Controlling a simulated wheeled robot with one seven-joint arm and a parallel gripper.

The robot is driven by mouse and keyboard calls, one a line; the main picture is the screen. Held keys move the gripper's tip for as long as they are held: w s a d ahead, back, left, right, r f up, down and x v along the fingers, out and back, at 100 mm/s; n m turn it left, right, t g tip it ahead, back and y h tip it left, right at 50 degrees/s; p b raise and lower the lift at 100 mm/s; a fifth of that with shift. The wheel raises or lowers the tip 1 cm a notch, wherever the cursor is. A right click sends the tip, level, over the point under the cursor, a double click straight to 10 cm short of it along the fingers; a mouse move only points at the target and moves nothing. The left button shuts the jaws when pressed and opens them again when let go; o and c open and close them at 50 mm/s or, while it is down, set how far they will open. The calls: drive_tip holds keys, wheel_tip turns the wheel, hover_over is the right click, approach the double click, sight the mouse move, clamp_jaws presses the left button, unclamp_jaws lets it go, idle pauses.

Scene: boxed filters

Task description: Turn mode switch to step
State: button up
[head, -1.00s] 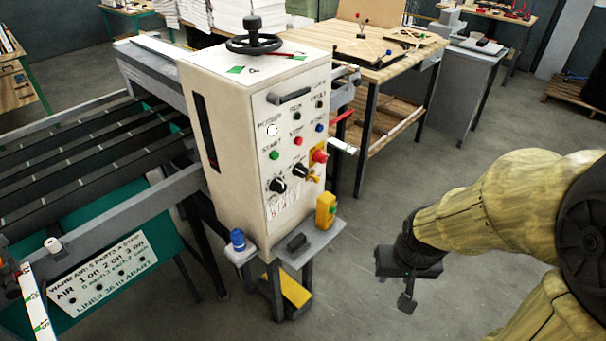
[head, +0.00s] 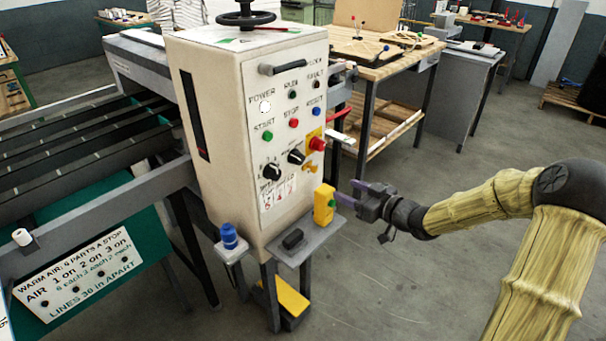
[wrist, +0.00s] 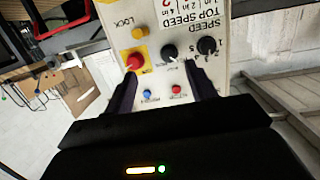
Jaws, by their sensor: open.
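The mode switch (head: 296,156) is a black knob with a white mark on the cream control box (head: 228,100). It sits between the black speed knob (head: 272,172) and the red stop knob (head: 317,144). In the wrist view the mode switch (wrist: 169,52) shows beyond my fingertips, between their lines; its setting is too small to read. My gripper (head: 352,192) is open and empty, right of the box and lower than the switch in the head view. Its two dark fingers (wrist: 160,76) point at the panel and touch no knob.
A yellow lock tab (wrist: 139,32) sits beside the red stop knob. A blue cap (head: 229,236) stands left.

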sight(302, 161)
drive_tip(key=shift+d+r+n+y, duration=0.2)
drive_tip(key=shift+r+n+y, duration=0.4)
drive_tip(key=shift+y, duration=0.5)
drive_tip(key=p+x, duration=0.1)
drive_tip(key=x, duration=1.6)
drive_tip(key=shift+w+a+r, duration=0.15)
drive_tip(key=shift+w, duration=0.1)
drive_tip(key=c, duration=1)
